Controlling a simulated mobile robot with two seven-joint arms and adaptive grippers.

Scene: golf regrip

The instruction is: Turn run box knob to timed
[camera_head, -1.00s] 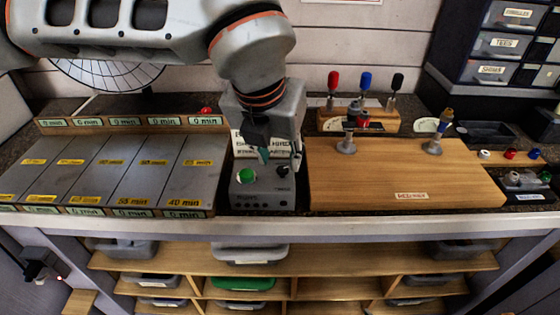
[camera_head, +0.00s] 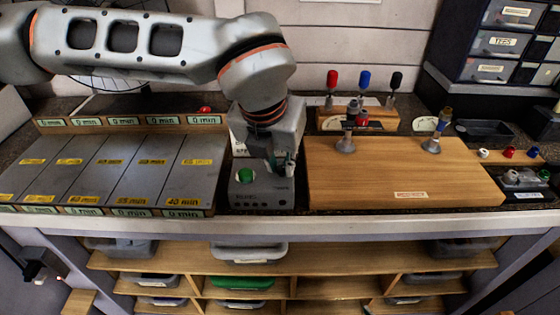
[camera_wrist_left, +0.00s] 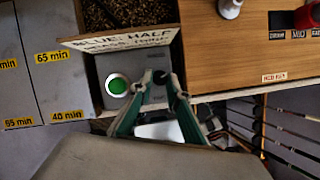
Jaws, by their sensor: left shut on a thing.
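The run box (camera_head: 262,197) is a small grey box at the bench's front edge, left of the wooden board. Its round green button (camera_head: 245,174) is on the left of its top and also shows in the left wrist view (camera_wrist_left: 118,86). My left gripper (camera_head: 284,164) is over the right part of the box, pointing down, its fingers shut on the dark run box knob. The fingertips show in the left wrist view (camera_wrist_left: 160,76), one either side of the knob. The knob is mostly hidden, and I cannot read its setting. My right gripper is not in view.
A sign card (camera_wrist_left: 120,38) stands behind the run box. Grey lane plates (camera_head: 140,170) marked in minutes lie to the left. The wooden board (camera_head: 400,180) lies close on the right, with upright metal posts at its back. Shelves with bins are below the bench.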

